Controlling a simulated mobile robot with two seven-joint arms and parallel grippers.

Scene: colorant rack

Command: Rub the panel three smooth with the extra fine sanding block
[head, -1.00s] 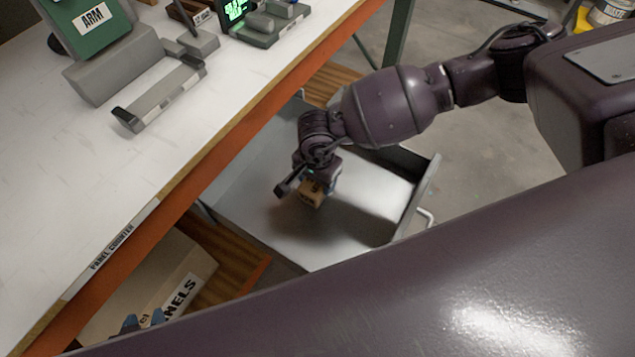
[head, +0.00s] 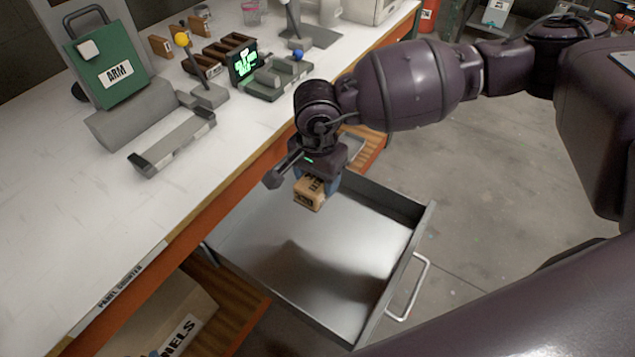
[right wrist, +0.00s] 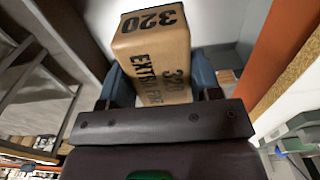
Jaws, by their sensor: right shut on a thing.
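The extra fine sanding block (head: 309,194) is a tan block with dark print. In the right wrist view the block (right wrist: 152,50) reads "320" and "EXTRA FINE", the last word partly hidden. My right gripper (head: 318,184) is shut on it, with a blue finger on each side, and holds it above the open drawer. My left gripper is not in view. I cannot make out panel three. A box (head: 165,325) whose label ends in "NELS" sits under the counter at lower left, partly cut off.
The open grey metal drawer (head: 335,285) looks empty. The white counter (head: 65,215) has an orange edge and a "PANEL COUNTER" label. On it stand a green "ARM" device (head: 110,70), a grey cradle (head: 172,142), a device with a green display (head: 243,64) and a dark rack (head: 222,52).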

